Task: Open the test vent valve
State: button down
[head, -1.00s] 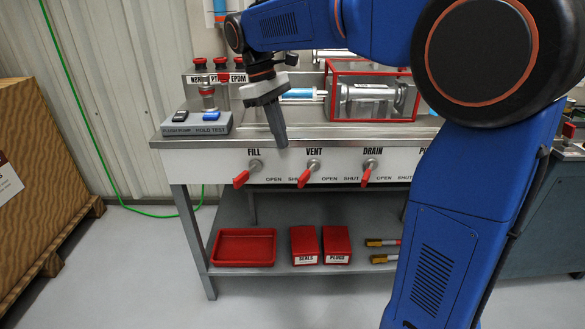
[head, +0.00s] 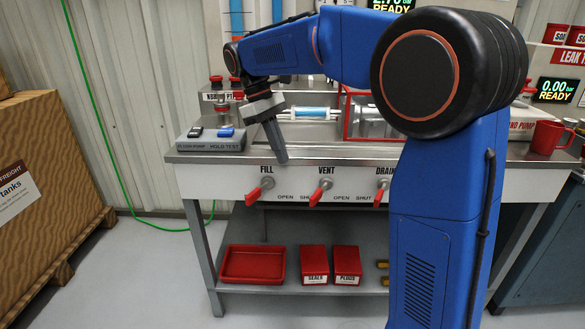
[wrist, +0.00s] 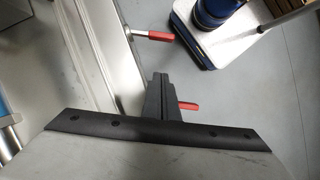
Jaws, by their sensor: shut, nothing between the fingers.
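The vent valve, with a red lever (head: 318,193) under the VENT label, is on the bench's front panel. Its lever slants down and left. The fill valve's red lever (head: 258,192) is to its left and the drain valve's (head: 380,194) to its right. My gripper (head: 282,158) points down in front of the bench edge, between FILL and VENT in the picture, and is shut and empty. In the wrist view the shut fingers (wrist: 158,92) partly cover one red lever (wrist: 188,106). Another red lever (wrist: 160,36), seemingly the vent's, is above it, clear of the fingers.
The lower shelf has a red tray (head: 252,277) and red boxes (head: 314,262). A wooden crate (head: 50,185) stands left. The floor in front is open.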

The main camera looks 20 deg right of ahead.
aim_at(315, 196)
jog(key=x, duration=0.8)
jog(key=shift+s+d+f, duration=0.1)
jog(key=shift+d+f, duration=0.05)
jog(key=shift+f, duration=0.15)
jog(key=shift+s+d+f, duration=0.2)
jog(key=shift+s+d, duration=1.2)
jog(key=shift+s, duration=0.1)
jog(key=shift+s, duration=0.1)
jog(key=shift+s+d+n+t+h, duration=0.2)
jog(key=shift+s+n, duration=0.15)
jog(key=shift+n, duration=0.25)
jog(key=shift+s+d+n+t+h, duration=0.1)
jog(key=shift+s+d+n+t, duration=0.1)
jog(key=shift+s+n, duration=0.3)
jog(key=n, duration=0.1)
jog(key=s+d+n, duration=0.1)
jog(key=shift+s+d+n+t+h, duration=0.1)
jog(key=shift+n+t+h, duration=0.2)
jog(key=shift+n+t, duration=0.1)
jog(key=d+n, duration=0.1)
jog(key=s+d+n+t, duration=0.1)
jog(key=n, duration=0.1)
jog(key=s+d+n+t, duration=0.1)
jog(key=d+n, duration=0.1)
